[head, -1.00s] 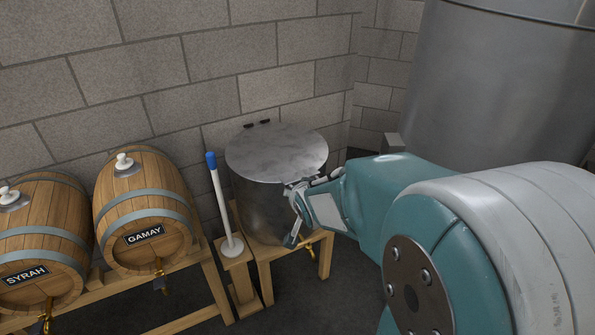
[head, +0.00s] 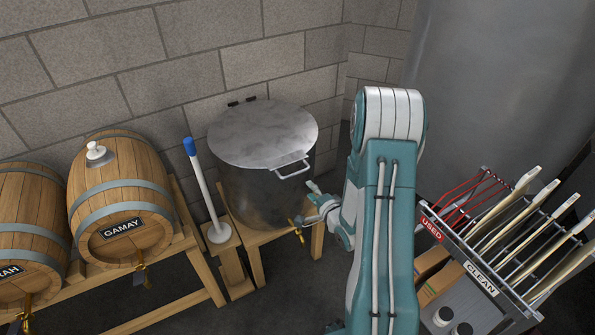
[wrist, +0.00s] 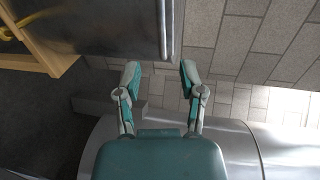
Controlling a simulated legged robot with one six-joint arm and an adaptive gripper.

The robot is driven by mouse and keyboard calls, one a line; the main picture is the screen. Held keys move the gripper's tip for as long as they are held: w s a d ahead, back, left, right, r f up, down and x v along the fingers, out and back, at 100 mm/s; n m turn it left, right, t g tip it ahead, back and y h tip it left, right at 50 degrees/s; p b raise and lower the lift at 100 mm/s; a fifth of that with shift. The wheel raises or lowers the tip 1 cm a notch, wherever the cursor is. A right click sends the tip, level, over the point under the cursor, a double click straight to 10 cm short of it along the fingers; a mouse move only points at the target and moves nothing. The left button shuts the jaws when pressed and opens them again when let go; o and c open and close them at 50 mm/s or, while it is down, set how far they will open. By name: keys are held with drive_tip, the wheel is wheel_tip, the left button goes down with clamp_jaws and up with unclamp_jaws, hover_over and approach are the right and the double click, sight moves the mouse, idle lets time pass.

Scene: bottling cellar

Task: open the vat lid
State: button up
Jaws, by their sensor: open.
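The steel vat (head: 262,195) stands on a wooden stand against the wall in the head view. Its round grey lid (head: 262,132) lies flat and closed on top, with hinges (head: 242,101) at the wall side. A bar handle (head: 293,168) sticks out at the lid's front right. My gripper (head: 313,203) is below and right of the handle, apart from it, near the vat's side. In the wrist view my gripper (wrist: 160,77) has its two fingers spread with nothing between them. The vat's steel side (wrist: 110,22) shows beyond the fingers, at the upper left.
A brass tap (head: 299,224) sits low on the vat. A blue-topped white pole (head: 203,185) stands left of it, beside the barrels (head: 128,200). A large steel tank (head: 490,80) fills the back right.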

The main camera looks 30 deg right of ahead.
sight(294, 174)
drive_tip(key=x, duration=1)
drive_tip(key=shift+w, duration=0.35)
clamp_jaws()
